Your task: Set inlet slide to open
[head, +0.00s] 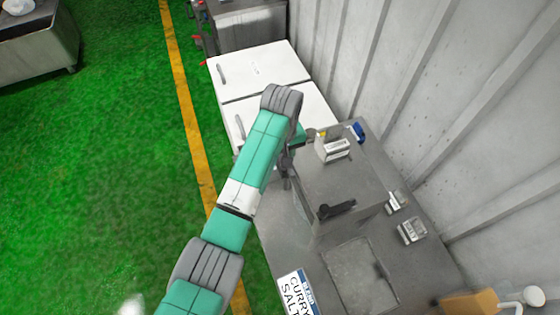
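A grey metal box-like unit (345,190) stands on the grey worktop, right of my arm. A black handle-like part (337,209) sits on its near edge; it may be the inlet slide, but I cannot tell for sure or read its position. My gripper (287,170) is small and dark here, partly hidden by my forearm, at the left side of the grey unit. Whether its fingers are open, or touch anything, does not show.
A square panel (360,275) lies in the worktop, beside a "CURRY SALT" label (295,293). Small labelled blocks (411,231) sit at the right. White cabinets (258,72) stand behind. A ribbed wall (430,100) bounds the right. Green floor (100,170) is clear at left.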

